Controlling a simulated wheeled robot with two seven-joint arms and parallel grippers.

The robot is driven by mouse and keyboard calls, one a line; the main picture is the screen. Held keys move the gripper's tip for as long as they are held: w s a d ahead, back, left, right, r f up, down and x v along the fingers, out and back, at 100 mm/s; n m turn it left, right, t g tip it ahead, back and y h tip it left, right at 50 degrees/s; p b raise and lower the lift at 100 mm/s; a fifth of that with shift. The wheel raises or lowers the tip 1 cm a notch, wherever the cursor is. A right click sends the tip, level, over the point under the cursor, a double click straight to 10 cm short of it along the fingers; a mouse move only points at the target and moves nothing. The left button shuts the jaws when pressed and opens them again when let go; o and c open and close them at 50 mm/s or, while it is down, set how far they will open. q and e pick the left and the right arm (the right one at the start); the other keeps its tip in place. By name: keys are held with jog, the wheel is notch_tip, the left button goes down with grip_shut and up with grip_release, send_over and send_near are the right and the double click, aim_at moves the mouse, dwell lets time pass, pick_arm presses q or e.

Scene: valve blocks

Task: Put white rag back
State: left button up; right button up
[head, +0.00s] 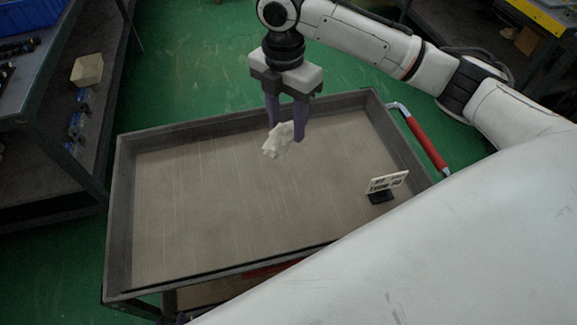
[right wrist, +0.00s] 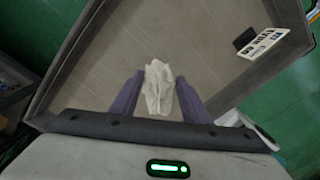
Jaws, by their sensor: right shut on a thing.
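The white rag (head: 278,139) is crumpled between the purple fingers of my right gripper (head: 286,134). The gripper is shut on it above the grey-brown cart tray (head: 205,200). In the right wrist view, the rag (right wrist: 159,88) shows between the two fingers of this gripper (right wrist: 157,98), with the tray floor behind it.
A small white panel on a dark base (head: 387,184) stands at the tray's right side. The tray floor is otherwise clear. The cart has a red handle (head: 428,143) on its right. A dark shelf at left holds a beige box (head: 87,70) and several blue parts.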

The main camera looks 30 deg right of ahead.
aim_at(289, 160)
jog(key=f+n, duration=0.1)
jog(key=w+n, duration=0.1)
jog(key=n, duration=0.1)
jog(key=d+f+n, duration=0.1)
jog(key=n, duration=0.1)
jog(key=shift+w+f+b, duration=0.3)
jog(key=shift+w, duration=0.1)
jog(key=n, duration=0.2)
jog(key=f+n, duration=0.1)
jog(key=shift+w+d, duration=0.35)
jog(key=shift+n, duration=0.3)
notch_tip(289, 160, down, 10)
jog(key=shift+f, duration=0.1)
jog(key=shift+f, duration=0.15)
jog(key=o, duration=1)
notch_tip(289, 160, up, 12)
jog(key=shift+w+a+r, duration=0.1)
jog(key=shift+a+r, duration=0.05)
jog(key=shift+r, duration=0.1)
